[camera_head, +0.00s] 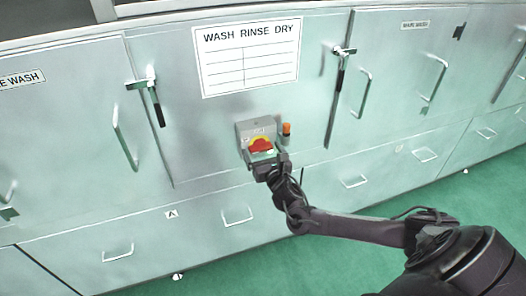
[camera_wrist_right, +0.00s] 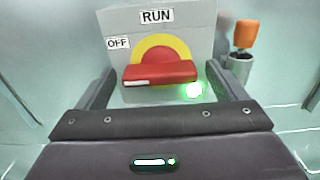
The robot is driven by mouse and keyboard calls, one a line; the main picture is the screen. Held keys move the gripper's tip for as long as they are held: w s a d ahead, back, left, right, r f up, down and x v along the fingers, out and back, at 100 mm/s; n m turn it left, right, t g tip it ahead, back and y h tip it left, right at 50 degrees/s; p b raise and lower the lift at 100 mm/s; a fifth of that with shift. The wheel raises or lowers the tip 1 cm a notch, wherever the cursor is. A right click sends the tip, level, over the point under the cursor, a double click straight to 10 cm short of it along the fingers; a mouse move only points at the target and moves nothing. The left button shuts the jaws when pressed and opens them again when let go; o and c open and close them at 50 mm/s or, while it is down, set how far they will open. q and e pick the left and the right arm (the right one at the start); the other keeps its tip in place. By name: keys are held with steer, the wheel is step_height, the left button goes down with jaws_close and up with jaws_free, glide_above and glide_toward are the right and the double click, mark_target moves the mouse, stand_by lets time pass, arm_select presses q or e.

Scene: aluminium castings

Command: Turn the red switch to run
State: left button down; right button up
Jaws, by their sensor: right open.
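The red switch (camera_head: 260,146) sits on a yellow disc on a grey box (camera_head: 243,128) fixed to the cabinet front, under the "WASH RINSE DRY" sign. In the right wrist view the red switch handle (camera_wrist_right: 160,72) lies nearly level. The label RUN (camera_wrist_right: 156,16) is above the disc and OFF (camera_wrist_right: 118,43) is at its upper left. My right gripper (camera_head: 264,158) is just in front of the box; in the wrist view its open fingers (camera_wrist_right: 163,90) stand left and right of the handle, with nothing held. My left gripper is not in view.
An orange-topped post (camera_head: 286,129) stands just right of the switch box, near my right finger in the wrist view. Door latches (camera_head: 146,95) and bar handles (camera_head: 124,137) stick out from the cabinet. A green floor (camera_head: 330,262) lies below.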

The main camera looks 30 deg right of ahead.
steer(key=c, duration=1)
steer(key=shift+m, duration=0.4)
steer(key=m, duration=0.3)
steer(key=shift+m, duration=0.4)
steer(key=m, duration=0.4)
steer(key=shift+r+m+p, duration=0.1)
steer(key=shift+m+p, duration=0.2)
steer(key=shift+p, duration=0.1)
steer(key=m, duration=0.8)
steer(key=shift+d+m, duration=0.1)
steer(key=shift+m, duration=0.5)
